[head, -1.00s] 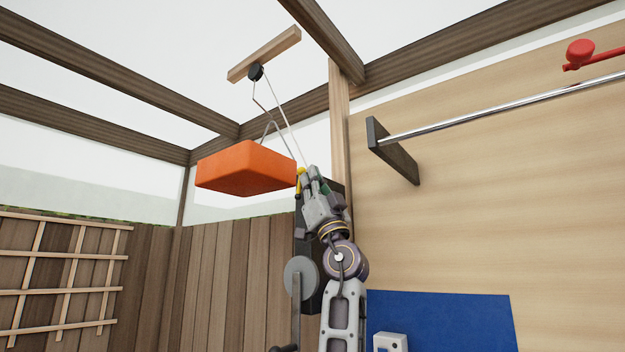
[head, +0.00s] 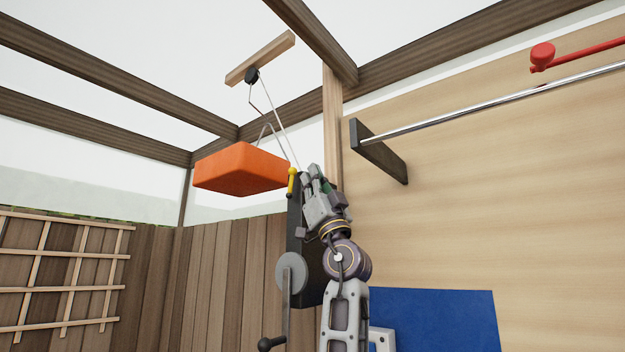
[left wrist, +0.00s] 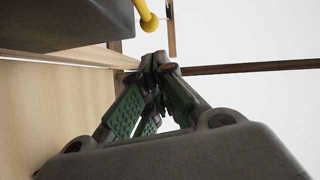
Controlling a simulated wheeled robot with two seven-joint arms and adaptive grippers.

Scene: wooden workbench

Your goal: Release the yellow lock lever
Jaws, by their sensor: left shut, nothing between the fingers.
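The yellow lock lever (head: 292,182) stands roughly upright, with a round knob at its top, at the upper left edge of a dark winch housing (head: 306,262). My left gripper (head: 313,170) is shut and empty, just right of the lever, with a small gap between them. In the left wrist view the closed fingertips (left wrist: 158,62) are below the lever's yellow knob (left wrist: 149,22), apart from it, and the dark housing (left wrist: 70,22) fills the upper left. My arm and gripper hide part of the housing. My right gripper is not in view.
An orange block (head: 240,168) hangs left of the lever on a line from a black pulley (head: 252,75). A grey disc (head: 291,272) with a crank handle (head: 271,343) is on the housing. A metal rail (head: 490,103) runs along the wall at right.

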